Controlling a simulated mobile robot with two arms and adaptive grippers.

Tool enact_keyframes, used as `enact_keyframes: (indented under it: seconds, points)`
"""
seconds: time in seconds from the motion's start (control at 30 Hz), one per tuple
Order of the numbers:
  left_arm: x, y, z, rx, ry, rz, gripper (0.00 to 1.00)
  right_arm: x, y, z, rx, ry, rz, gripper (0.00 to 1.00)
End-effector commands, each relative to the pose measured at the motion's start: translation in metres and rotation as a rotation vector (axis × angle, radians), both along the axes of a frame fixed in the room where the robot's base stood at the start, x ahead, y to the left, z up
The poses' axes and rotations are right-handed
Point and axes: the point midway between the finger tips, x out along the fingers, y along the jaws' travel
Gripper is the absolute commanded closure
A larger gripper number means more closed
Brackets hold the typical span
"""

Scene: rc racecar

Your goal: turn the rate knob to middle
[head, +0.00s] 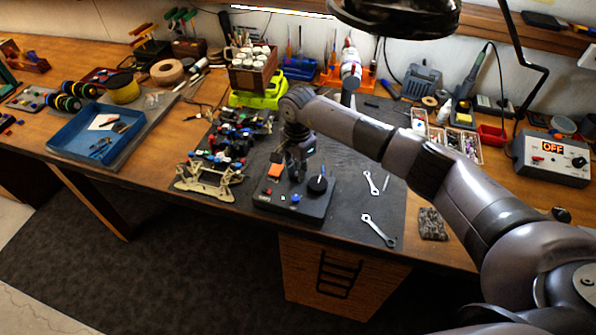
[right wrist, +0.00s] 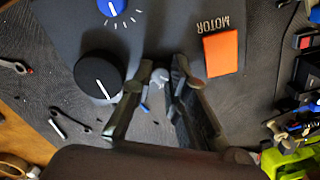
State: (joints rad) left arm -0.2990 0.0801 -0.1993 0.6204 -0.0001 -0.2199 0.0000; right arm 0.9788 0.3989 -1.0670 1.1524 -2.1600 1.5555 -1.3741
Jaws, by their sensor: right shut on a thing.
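A dark control box (head: 300,208) lies on the mat. It carries a large black knob (head: 317,185) with a white line, a small blue knob (head: 295,198) and an orange switch (head: 274,171). In the right wrist view the black knob (right wrist: 100,77) is left of the fingers, the blue knob (right wrist: 110,6) has tick marks, and the orange switch (right wrist: 221,52) is marked MOTOR. No rate label is readable. My right gripper (right wrist: 168,78) points down at the box between black knob and switch, shut on a small grey part, partly hidden by the fingers. My left gripper is out of view.
A car chassis (head: 208,180) lies left of the box. Two wrenches (head: 377,230) lie to its right. A blue tray (head: 88,150) is at the left, and a power supply (head: 553,158) reading OFF is at the right. The mat right of the box has free room.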

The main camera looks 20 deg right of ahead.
Motion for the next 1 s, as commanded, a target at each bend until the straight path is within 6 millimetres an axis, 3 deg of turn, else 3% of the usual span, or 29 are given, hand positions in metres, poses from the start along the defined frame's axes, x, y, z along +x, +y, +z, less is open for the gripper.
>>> enact_keyframes:
  seconds: [0.5, 1.0]
  points:
    - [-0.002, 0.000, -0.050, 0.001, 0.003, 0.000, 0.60, 0.002, 0.000, -0.003, 0.001, -0.006, -0.425, 1.00]
    - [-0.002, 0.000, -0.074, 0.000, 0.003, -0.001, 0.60, 0.001, -0.001, 0.000, 0.001, -0.004, -0.738, 1.00]
